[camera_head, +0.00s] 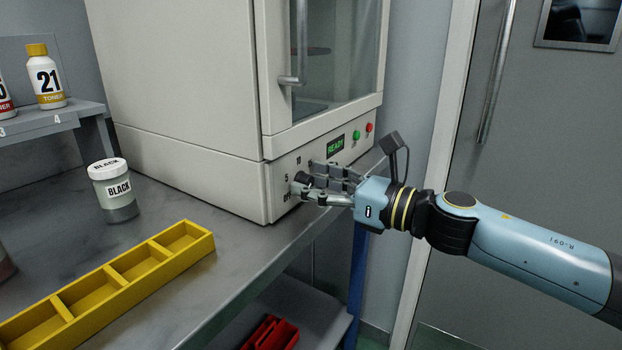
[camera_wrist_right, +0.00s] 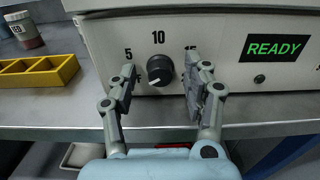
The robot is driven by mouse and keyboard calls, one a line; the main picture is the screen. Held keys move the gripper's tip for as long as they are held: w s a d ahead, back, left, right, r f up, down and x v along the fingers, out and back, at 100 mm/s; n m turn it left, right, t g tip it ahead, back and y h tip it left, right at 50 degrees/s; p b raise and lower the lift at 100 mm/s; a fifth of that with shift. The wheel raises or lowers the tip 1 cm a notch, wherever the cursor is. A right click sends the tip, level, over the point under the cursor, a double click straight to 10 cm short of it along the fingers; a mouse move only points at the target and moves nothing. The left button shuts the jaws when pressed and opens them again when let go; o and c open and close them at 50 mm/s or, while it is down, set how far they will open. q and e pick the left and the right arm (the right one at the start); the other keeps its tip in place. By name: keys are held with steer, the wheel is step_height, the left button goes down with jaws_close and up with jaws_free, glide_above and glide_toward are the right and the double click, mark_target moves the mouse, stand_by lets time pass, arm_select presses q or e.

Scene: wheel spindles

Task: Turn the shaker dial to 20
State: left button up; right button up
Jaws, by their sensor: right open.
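The shaker (camera_head: 190,90) is a large pale cabinet standing on the grey bench. In the right wrist view its dial (camera_wrist_right: 160,69) is a dark round knob with the numbers 5, 10 and 15 printed around it. A small white mark shows on the knob's lower left, but I cannot tell its exact setting. My right gripper (camera_head: 309,185) is at the front panel. In the wrist view the right gripper (camera_wrist_right: 164,80) is open, with one finger on each side of the dial and gaps to it. The fingers hide the lower scale numbers. My left gripper is not in view.
The panel has a green READY display (camera_head: 335,147), a green button (camera_head: 356,135) and a red button (camera_head: 369,127). A yellow divided tray (camera_head: 150,243) and a BLACK jar (camera_head: 120,203) stand on the bench (camera_head: 190,208). A toner bottle (camera_head: 46,78) stands on a shelf.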

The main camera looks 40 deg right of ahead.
steer(key=c, duration=0.9)
jaws_close()
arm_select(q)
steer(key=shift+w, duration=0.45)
